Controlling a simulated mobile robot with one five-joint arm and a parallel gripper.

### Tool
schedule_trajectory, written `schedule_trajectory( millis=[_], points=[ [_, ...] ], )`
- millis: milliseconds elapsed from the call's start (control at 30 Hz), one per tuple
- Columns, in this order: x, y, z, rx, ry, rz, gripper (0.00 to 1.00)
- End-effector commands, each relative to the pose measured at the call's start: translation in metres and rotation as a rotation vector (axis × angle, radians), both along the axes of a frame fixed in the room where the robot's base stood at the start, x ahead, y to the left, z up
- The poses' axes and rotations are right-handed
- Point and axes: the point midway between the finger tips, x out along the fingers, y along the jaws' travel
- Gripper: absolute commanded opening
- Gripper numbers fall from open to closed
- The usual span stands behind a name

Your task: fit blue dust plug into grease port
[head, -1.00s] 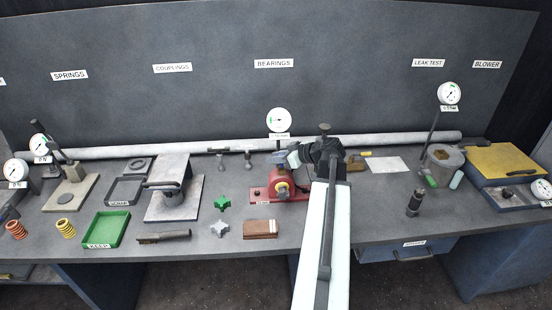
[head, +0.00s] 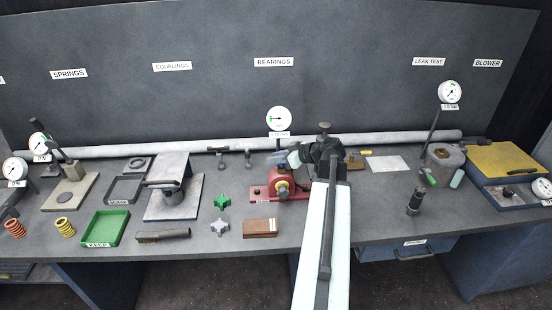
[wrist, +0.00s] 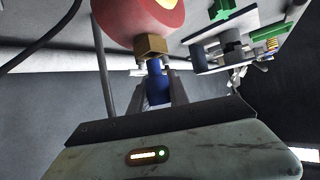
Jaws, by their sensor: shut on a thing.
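The red bearing housing (head: 290,186) stands on its base at the middle of the bench. In the wrist view the housing (wrist: 135,14) fills the top, with a brass hex grease port (wrist: 151,45) on its near side. My gripper (wrist: 159,82) is shut on the blue dust plug (wrist: 157,88). The plug is in line with the port, and its end meets or nearly meets the brass; I cannot tell whether it is inside. In the head view my gripper (head: 284,157) is just above the housing, and the plug is too small there to judge.
A dial gauge (head: 278,119) rises behind the housing. A dark cylinder (head: 415,203) stands to the right.

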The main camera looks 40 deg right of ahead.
Motion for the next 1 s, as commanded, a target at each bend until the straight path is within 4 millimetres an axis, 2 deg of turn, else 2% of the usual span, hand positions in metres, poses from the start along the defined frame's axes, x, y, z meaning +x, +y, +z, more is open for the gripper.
schedule_trajectory(
  millis=[767, 800, 867, 900, 1000],
  points=[
    [0.0, 0.0, -0.021, 0.0, 0.0, 0.0, 0.0],
    [0.0, 0.0, -0.021, 0.0, 0.0, 0.0, 0.24],
    [0.0, 0.0, -0.02, 0.0, 0.0, 0.0, 0.41],
    [0.0, 0.0, -0.02, 0.0, 0.0, 0.0, 0.47],
    [0.0, 0.0, -0.02, 0.0, 0.0, 0.0, 0.47]
  ],
)
